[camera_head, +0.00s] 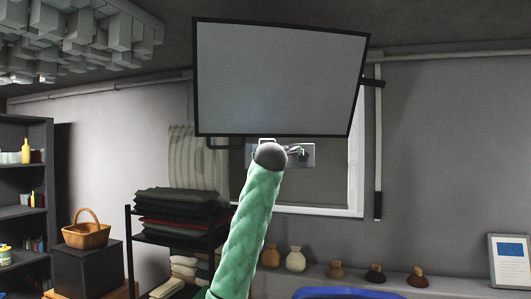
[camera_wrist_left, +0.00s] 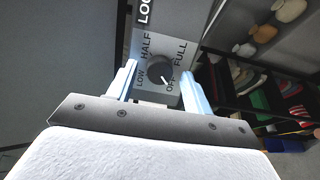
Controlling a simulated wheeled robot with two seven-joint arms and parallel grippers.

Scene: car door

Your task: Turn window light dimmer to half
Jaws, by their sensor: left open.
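The dimmer knob (camera_wrist_left: 160,70) is a dark round dial on a pale plate (camera_wrist_left: 207,14) in the left wrist view. LOW, HALF and FULL are legible around it, and a partly hidden label starts with O. A white mark on the knob points lower right, toward that O label. My left gripper (camera_wrist_left: 160,76) is open, with one pale blue finger on each side of the knob; I cannot tell whether they touch it. In the head view the control plate (camera_head: 308,160) is below the light panel (camera_head: 278,78), partly hidden by my green arm.
The black-framed panel overhangs the control plate closely. A black shelf with folded cloths (camera_head: 182,205) stands at the left, beside a basket (camera_head: 86,233). Several small sacks and pots line the ledge below the window. The wall to the right is mostly clear.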

